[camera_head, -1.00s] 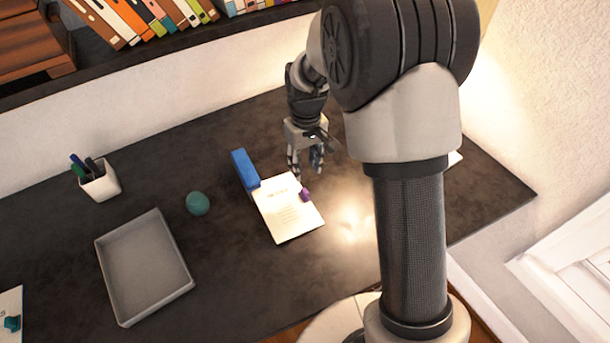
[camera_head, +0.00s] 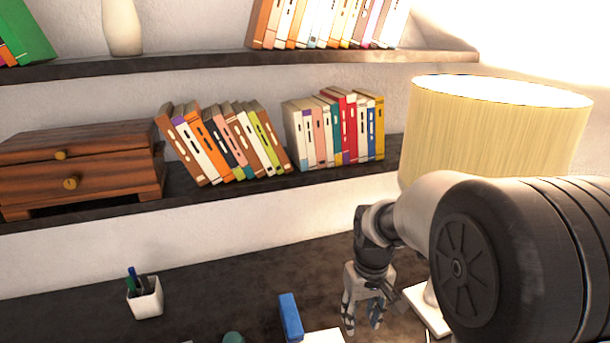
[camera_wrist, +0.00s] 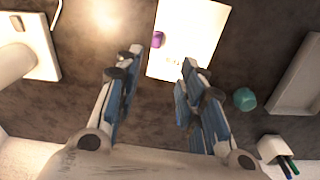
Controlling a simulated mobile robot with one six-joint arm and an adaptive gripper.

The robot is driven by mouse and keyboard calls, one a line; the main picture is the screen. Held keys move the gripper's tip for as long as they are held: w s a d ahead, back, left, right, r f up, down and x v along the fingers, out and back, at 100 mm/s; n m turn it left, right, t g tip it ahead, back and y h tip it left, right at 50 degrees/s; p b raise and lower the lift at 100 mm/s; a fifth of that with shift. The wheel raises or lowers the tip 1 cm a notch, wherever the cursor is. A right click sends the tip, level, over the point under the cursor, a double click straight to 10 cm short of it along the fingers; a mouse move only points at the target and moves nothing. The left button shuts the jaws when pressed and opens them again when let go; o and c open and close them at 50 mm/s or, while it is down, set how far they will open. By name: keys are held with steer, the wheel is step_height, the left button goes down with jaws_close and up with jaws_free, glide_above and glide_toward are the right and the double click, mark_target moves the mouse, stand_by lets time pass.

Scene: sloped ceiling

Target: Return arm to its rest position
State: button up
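My gripper (camera_head: 362,318) hangs over the dark desk (camera_head: 215,287), fingers pointing down. In the wrist view my gripper (camera_wrist: 155,75) has its two fingers spread wide apart with nothing between them. A white sheet of paper (camera_wrist: 190,40) with a small purple object (camera_wrist: 158,39) on it lies on the desk below. My arm reaches in from the right in the head view and hides part of the desk and lamp.
A lamp (camera_head: 490,135) stands close behind my arm. A blue block (camera_head: 290,317), teal ball (camera_wrist: 245,99), pen cup (camera_head: 146,299) and grey tray (camera_wrist: 298,78) are on the desk. Shelves above hold books (camera_head: 225,142) and a wooden drawer box (camera_head: 80,168).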

steer(key=s+r+m+t, duration=0.1)
steer(key=s+r+t, duration=0.1)
steer(key=s+r, duration=0.9)
steer(key=s+d+r+m+t, duration=0.1)
steer(key=s+t, duration=0.1)
steer(key=s, duration=1.1)
steer(key=shift+r, duration=0.15)
steer(key=shift+c, duration=0.3)
